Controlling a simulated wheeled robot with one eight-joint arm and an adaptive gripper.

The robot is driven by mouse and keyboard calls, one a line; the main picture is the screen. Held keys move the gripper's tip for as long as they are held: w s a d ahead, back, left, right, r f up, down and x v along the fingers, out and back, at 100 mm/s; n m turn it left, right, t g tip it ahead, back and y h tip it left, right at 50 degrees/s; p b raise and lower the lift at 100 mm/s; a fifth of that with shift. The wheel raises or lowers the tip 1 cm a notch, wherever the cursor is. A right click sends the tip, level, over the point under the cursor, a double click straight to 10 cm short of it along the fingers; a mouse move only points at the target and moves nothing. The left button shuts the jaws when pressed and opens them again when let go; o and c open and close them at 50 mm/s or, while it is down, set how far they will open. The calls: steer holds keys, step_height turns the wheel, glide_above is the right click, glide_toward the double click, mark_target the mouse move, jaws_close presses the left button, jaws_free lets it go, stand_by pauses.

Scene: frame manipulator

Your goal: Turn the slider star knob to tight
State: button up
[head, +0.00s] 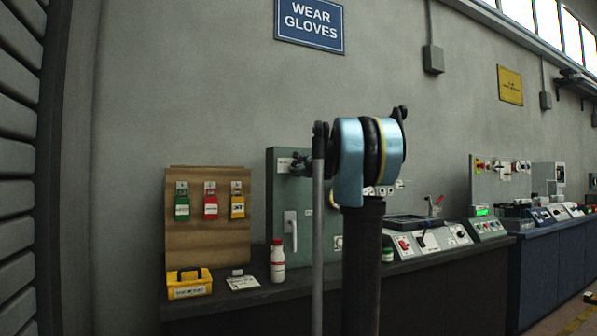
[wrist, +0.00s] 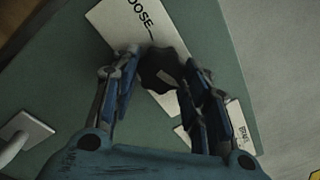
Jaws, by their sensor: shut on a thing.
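The star knob (wrist: 160,66) is dark and lobed and sits on a green-grey panel (wrist: 80,85) in the wrist view. My gripper (wrist: 161,73) has one finger on each side of the knob and is shut on it. A white label plate (wrist: 122,24) lies behind the knob, with letters reading "OOSE" and a line towards the knob. A small white mark shows on the knob's face. In the head view the same panel (head: 283,185) stands upright on the bench, and my arm hides part of it, with the knob not clearly visible.
A white lever handle (head: 290,230) is on the panel below the knob. A wooden board (head: 207,238) with colored tags, a yellow carrier (head: 189,283) and a white bottle (head: 277,261) stand to the left. Control boxes (head: 428,238) line the bench to the right.

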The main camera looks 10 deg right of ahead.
steer(key=shift+f+m, duration=0.1)
steer(key=shift+m, duration=0.5)
steer(key=shift+a, duration=0.1)
steer(key=o, duration=1)
steer(key=shift+o, duration=0.2)
steer(key=v, duration=1.1)
steer(key=shift+s, duration=0.4)
